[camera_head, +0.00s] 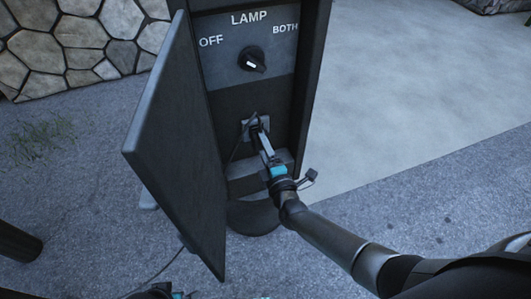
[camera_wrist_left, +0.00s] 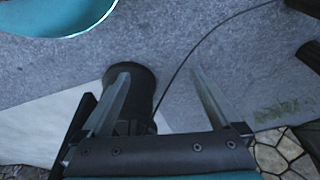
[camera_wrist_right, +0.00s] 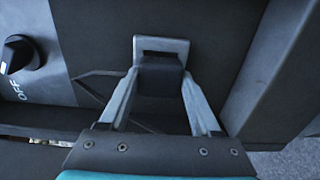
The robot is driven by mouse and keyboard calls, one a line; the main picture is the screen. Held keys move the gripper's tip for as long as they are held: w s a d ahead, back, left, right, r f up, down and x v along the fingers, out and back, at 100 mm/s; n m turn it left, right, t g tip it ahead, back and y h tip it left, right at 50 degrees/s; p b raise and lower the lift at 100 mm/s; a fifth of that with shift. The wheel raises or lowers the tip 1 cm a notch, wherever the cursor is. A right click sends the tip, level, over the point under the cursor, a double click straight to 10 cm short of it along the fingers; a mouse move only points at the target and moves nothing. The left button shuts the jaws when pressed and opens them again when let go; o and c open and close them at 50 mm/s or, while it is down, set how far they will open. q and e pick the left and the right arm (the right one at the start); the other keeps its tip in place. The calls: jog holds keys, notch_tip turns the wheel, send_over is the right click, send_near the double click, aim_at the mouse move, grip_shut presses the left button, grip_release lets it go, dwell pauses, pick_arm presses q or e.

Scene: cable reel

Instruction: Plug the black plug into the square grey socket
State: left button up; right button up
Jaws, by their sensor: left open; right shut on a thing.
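The black plug (camera_wrist_right: 161,76) is between the fingertips of my right gripper (camera_wrist_right: 160,92), which is shut on it. The square grey socket (camera_wrist_right: 161,46) is on the dark panel right behind the plug, and the plug hides its lower part. I cannot tell whether the plug is seated in it or just in front. In the head view the right gripper (camera_head: 262,140) reaches the socket (camera_head: 248,128) below the lamp switch; the plug is hard to make out there. My left gripper (camera_wrist_left: 162,90) is open and empty above the ground.
The cabinet door (camera_head: 178,145) stands open left of the socket. A rotary switch (camera_head: 252,60) sits above, under the word LAMP. A dark cable (camera_wrist_left: 190,52) runs over the ground past a black cylinder (camera_wrist_left: 137,84). The paving at right (camera_head: 400,90) is clear.

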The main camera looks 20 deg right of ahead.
pick_arm(q)
jog(key=shift+w+r, duration=0.35)
jog(key=shift+r, duration=0.3)
pick_arm(e)
jog(key=shift+w, duration=0.6)
jog(key=shift+r, duration=0.1)
pick_arm(q)
jog(key=shift+r, duration=0.25)
jog(key=shift+r, duration=0.15)
dwell(0.4)
jog(key=shift+r+p, duration=0.25)
jog(key=shift+p, duration=0.2)
dwell(0.3)
jog(key=shift+f, duration=0.2)
pick_arm(e)
jog(key=shift+w, duration=0.45)
